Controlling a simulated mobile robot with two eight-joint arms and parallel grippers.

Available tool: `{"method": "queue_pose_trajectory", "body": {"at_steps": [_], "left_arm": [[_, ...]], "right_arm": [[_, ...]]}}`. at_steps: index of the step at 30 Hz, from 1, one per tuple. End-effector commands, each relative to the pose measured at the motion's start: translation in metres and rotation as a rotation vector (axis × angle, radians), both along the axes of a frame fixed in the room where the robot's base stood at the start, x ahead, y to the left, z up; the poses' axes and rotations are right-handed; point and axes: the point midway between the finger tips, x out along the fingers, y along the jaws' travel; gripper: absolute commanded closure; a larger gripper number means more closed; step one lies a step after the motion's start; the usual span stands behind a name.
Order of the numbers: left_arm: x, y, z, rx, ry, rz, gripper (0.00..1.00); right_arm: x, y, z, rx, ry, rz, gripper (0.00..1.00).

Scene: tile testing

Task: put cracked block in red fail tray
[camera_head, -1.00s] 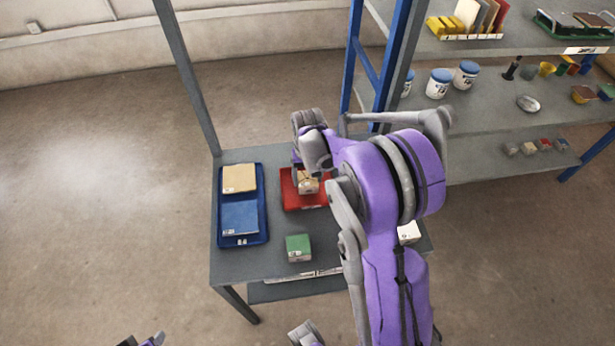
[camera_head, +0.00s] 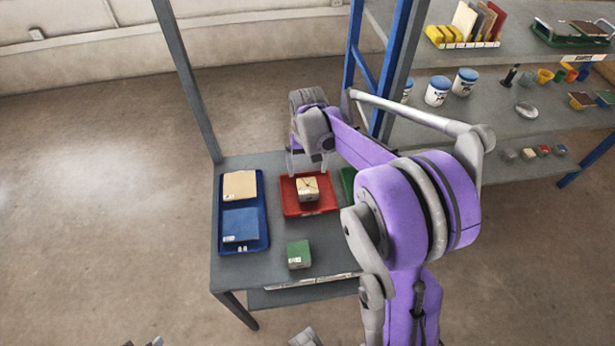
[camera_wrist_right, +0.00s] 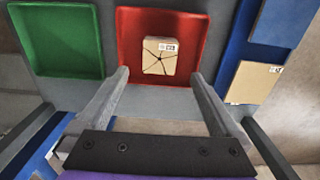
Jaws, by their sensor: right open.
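The cracked block (camera_head: 307,189) is tan with dark crack lines and a white label on top. It rests inside the red fail tray (camera_head: 290,206), near its middle. The wrist view shows the same block (camera_wrist_right: 159,56) flat in the red tray (camera_wrist_right: 128,40), with nothing touching it. My right gripper (camera_head: 307,168) is above the back part of the tray, its fingers apart and empty. In the right wrist view both fingers of the right gripper (camera_wrist_right: 158,76) are spread, with a gap between them and the block.
A green tray (camera_wrist_right: 60,72) stands beside the red one, partly hidden by my arm in the head view. A blue tray (camera_head: 264,235) holds a tan tile and a blue tile. A green block (camera_head: 299,254) sits in front. Shelving (camera_head: 455,120) stands at right.

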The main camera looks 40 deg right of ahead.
Motion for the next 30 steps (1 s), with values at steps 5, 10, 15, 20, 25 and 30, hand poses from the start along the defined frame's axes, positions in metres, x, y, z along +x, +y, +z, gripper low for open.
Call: {"method": "queue_pose_trajectory", "body": {"at_steps": [5,10,15,20,25,30], "left_arm": [[0.001,0.0,0.003,0.0,-0.001,0.0,0.59],[0.001,0.0,0.003,0.0,-0.001,0.0,0.59],[0.001,0.0,0.003,0.0,-0.001,0.0,0.59],[0.001,0.0,0.003,0.0,-0.001,0.0,0.59],[0.001,0.0,0.003,0.0,-0.001,0.0,0.59],[0.001,0.0,0.003,0.0,-0.001,0.0,0.59]], "right_arm": [[0.0,0.0,0.026,0.0,0.0,0.0,0.0],[-0.005,0.008,0.038,-0.004,-0.011,0.016,0.0],[-0.033,0.05,0.052,-0.029,-0.083,0.107,0.0],[-0.078,0.099,0.058,-0.062,-0.194,0.236,0.0],[-0.128,0.139,0.049,-0.09,-0.312,0.365,0.0],[-0.163,0.161,0.033,-0.108,-0.4,0.456,0.0]]}}
